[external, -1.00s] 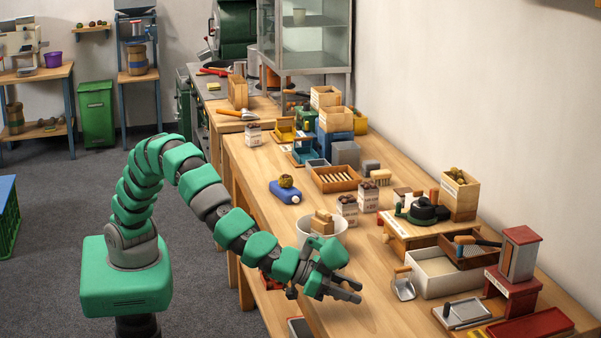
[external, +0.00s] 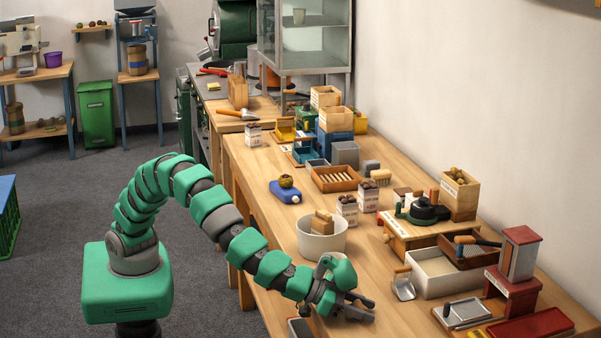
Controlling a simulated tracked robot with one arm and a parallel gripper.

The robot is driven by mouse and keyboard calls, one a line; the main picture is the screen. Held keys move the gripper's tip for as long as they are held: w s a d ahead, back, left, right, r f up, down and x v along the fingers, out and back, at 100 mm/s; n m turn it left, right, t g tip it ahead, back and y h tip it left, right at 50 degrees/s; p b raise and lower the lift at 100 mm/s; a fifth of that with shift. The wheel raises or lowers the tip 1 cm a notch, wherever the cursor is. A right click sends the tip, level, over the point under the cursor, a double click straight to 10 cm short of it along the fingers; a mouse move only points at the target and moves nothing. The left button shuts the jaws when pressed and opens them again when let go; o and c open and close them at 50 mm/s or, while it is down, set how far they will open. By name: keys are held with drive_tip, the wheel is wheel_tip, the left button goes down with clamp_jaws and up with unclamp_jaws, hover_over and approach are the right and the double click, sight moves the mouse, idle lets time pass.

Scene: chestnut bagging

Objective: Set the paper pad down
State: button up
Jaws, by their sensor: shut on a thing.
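My gripper (external: 367,309) is low over the front part of the wooden bench, to the right of and nearer than the white bowl. Its dark fingers point right and are shut on the paper pad. The pad itself is too small or too hidden by the fingers to make out. I cannot tell whether it touches the bench top (external: 395,322).
The white bowl (external: 322,244) with wooden blocks stands behind my gripper. Bare wood surrounds the fingers.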

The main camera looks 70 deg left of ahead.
drive_tip(key=o, duration=0.9)
drive_tip(key=shift+f, duration=0.1)
drive_tip(key=shift+s+r, duration=0.3)
drive_tip(key=shift+r, duration=0.05)
drive_tip(key=p+v, duration=0.2)
drive_tip(key=v, duration=0.7)
drive_tip(key=shift+s+a+r, duration=0.2)
drive_tip(key=shift+s, duration=0.05)
drive_tip(key=shift+v, duration=0.8)
drive_tip(key=shift+a+f, duration=0.1)
